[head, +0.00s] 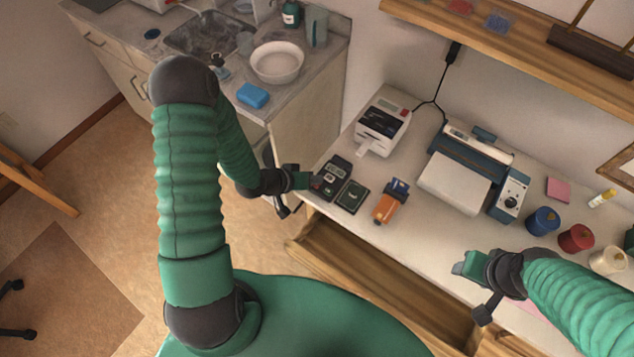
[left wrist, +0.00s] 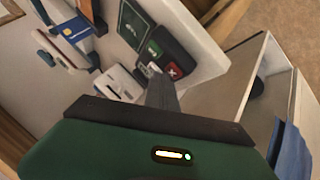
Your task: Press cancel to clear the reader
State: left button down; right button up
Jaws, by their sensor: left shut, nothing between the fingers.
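The dark card reader (head: 331,176) lies at the left end of the desk. In the left wrist view the reader (left wrist: 180,52) shows a red key with a white X (left wrist: 175,72), the cancel key, and a green key with a tick (left wrist: 153,47). My left gripper (head: 305,180) is shut and empty at the reader's left edge. In the left wrist view its fingertips (left wrist: 158,80) overlap the reader just beside the red key; I cannot tell whether they touch it. My right gripper (head: 468,264) is over the desk's front edge, far from the reader; its jaw opening is unclear.
A dark green pad (head: 352,196) lies right of the reader, then an orange device (head: 388,205). A white receipt printer (head: 383,125) stands behind. A larger blue-and-white machine (head: 460,175) and several spools fill the right. An open drawer (head: 360,265) juts out below the desk.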

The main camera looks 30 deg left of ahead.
pick_arm(q)
jog(key=shift+a+f, duration=0.1)
pick_arm(e)
jog(key=shift+a, duration=0.1)
pick_arm(q)
jog(key=shift+a+f, duration=0.2)
pick_arm(e)
jog(key=shift+a, duration=0.25)
jog(key=shift+f, duration=0.1)
pick_arm(q)
jog(key=shift+d+f, duration=0.15)
pick_arm(e)
jog(key=shift+d+f, duration=0.1)
jog(key=shift+d, duration=0.05)
pick_arm(q)
jog(key=shift+r+p, duration=0.7)
jog(key=shift+r, duration=0.15)
pick_arm(e)
jog(key=shift+w+v, duration=0.2)
jog(key=shift+v, duration=0.75)
pick_arm(q)
notch_tip(320, 180, up, 5)
jog(key=p, duration=0.5)
jog(key=shift+r, duration=0.1)
pick_arm(e)
jog(key=v, duration=0.2)
jog(key=w+v, duration=0.1)
jog(key=v, duration=0.1)
jog(key=shift+s+r, duration=0.1)
jog(key=shift+r, duration=0.45)
